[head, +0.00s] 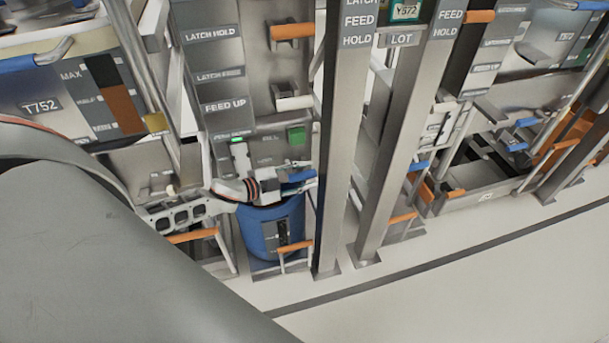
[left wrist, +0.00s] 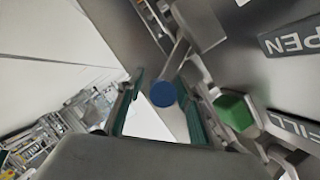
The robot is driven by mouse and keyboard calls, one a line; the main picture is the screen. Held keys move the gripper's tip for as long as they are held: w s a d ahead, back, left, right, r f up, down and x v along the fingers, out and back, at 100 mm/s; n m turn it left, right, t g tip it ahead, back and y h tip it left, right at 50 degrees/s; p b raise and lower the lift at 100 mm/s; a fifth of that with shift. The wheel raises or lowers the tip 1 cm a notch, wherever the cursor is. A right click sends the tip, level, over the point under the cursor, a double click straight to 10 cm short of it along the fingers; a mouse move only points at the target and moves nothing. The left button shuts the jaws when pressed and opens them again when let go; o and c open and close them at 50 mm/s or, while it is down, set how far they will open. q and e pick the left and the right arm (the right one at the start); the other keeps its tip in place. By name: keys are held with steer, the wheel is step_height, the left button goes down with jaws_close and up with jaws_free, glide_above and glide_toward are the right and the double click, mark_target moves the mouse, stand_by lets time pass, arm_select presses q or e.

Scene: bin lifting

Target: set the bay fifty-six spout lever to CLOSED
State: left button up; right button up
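A lever with a blue grip (head: 300,175) sticks out below the feed panel, above a blue bin (head: 262,232). In the left wrist view its round blue end (left wrist: 162,94) faces the camera, on a grey metal arm. My left gripper (head: 305,184) is at this lever. In the left wrist view its green-padded fingers stand apart on either side of the blue end, with gaps visible, so it is open around the grip. No bay number is readable on this panel. My right gripper is out of view.
A green block (head: 296,135) sits on the panel just above the lever; it also shows in the left wrist view (left wrist: 234,111). Grey posts (head: 338,150) stand close on the right. An orange-topped rail (head: 295,246) is in front of the bin. Open floor lies at lower right.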

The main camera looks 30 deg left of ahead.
arm_select(q)
jaws_close()
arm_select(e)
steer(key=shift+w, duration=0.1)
